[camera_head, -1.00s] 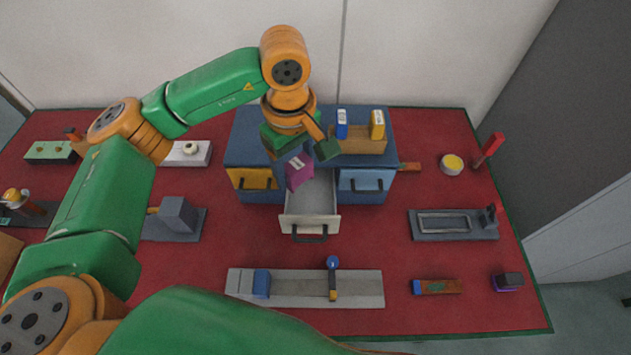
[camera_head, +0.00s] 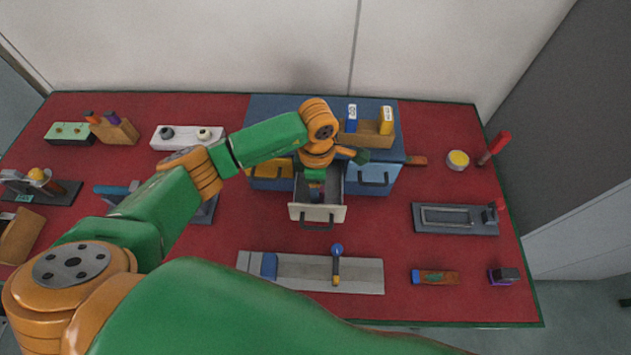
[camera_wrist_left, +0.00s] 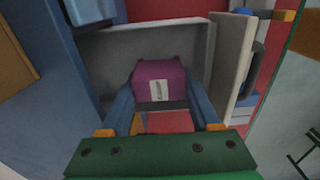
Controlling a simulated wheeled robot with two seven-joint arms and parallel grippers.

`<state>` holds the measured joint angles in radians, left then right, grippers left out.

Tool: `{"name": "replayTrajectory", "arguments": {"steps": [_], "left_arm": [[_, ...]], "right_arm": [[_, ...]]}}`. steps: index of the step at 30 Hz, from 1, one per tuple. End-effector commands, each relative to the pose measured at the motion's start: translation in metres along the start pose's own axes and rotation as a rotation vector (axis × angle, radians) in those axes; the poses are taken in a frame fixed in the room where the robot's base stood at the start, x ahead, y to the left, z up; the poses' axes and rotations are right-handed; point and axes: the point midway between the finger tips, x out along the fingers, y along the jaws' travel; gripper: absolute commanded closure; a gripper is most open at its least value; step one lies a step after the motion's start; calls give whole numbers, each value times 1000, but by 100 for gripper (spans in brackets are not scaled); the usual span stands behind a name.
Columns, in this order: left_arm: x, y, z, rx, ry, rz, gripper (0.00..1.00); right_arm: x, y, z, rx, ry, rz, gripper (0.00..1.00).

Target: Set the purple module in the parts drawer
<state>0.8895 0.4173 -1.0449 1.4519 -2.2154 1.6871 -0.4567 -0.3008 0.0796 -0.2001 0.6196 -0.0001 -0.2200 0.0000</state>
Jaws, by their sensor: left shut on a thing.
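The purple module (camera_wrist_left: 160,80), with a pale label on its face, sits between the blue fingers of my left gripper (camera_wrist_left: 161,100) in the wrist view. The gripper is shut on it. In the head view my left gripper (camera_head: 316,188) points down into the open parts drawer (camera_head: 317,213), and the module is mostly hidden there. The drawer's grey walls surround the module in the wrist view. I cannot tell whether the module touches the drawer floor. My right gripper is not in view.
The drawer is pulled out of a blue cabinet (camera_head: 380,186) with a yellow drawer (camera_head: 270,172) beside it. A wooden holder (camera_head: 368,135) with blue and yellow blocks stands on top. A grey rail fixture (camera_head: 300,272) lies in front. Red mat is clear between them.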

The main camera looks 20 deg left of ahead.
Motion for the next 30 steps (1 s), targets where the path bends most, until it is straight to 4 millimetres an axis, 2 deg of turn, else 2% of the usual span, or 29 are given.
{"name": "replayTrajectory", "arguments": {"steps": [8,9,17,20,22,30], "left_arm": [[5,0,0,1,0,0,100],[3,0,0,1,0,0,26],[3,0,0,1,0,0,25],[-3,0,0,1,-1,0,25],[-7,1,1,2,-2,3,25],[-63,2,1,2,-3,7,25]], "right_arm": [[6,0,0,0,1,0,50],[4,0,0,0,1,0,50],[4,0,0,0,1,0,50],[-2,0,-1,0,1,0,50],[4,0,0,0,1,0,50],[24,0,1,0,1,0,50]]}}
